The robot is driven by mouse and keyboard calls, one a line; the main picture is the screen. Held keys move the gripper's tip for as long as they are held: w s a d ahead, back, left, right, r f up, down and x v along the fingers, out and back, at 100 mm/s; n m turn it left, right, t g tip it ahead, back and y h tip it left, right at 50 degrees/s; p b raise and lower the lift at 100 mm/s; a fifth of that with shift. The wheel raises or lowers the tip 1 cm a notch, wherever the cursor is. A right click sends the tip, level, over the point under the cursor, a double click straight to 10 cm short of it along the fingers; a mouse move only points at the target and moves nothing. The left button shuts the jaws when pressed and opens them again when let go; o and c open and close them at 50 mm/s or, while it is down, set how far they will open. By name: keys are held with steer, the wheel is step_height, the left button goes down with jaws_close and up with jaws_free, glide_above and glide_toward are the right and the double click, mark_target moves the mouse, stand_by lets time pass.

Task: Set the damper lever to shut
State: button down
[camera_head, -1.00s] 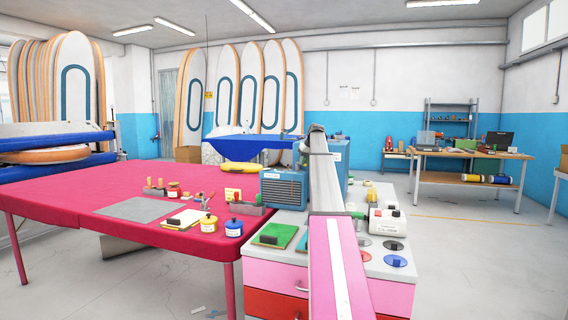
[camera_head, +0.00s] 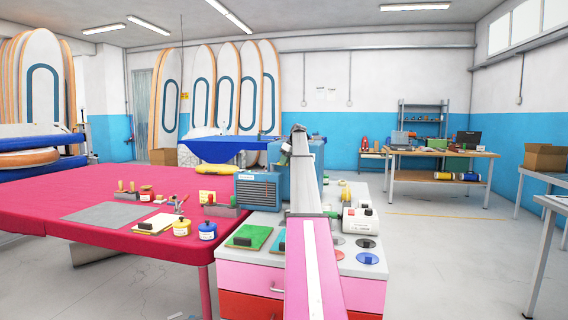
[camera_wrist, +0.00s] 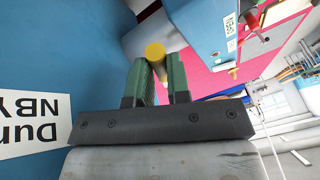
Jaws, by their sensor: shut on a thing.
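In the wrist view my gripper (camera_wrist: 160,75) has two green fingers closed on a yellow round knob (camera_wrist: 155,50), which looks like the end of the damper lever. The rest of the lever is hidden. A blue surface with an upside-down white label (camera_wrist: 35,125) fills the left of that view. A lighter blue housing (camera_wrist: 195,35) is beyond the fingers. In the head view my arm reaches up to a blue box (camera_head: 318,160) on the workbench. The arm hides part of this box, and the fingers and lever cannot be made out there.
A blue slatted unit (camera_head: 257,191) stands left of my arm, and a white device (camera_head: 360,221) stands right of it. A red-topped table (camera_head: 105,190) with jars and tools spreads left. A wooden table (camera_head: 440,153) stands back right. Floor at right is clear.

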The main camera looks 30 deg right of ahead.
stand_by(0.3)
steer(key=c, duration=1.1)
jaws_free()
steer(key=v, duration=1)
steer(key=shift+s+d+r, duration=0.15)
steer(key=shift+r, duration=0.2)
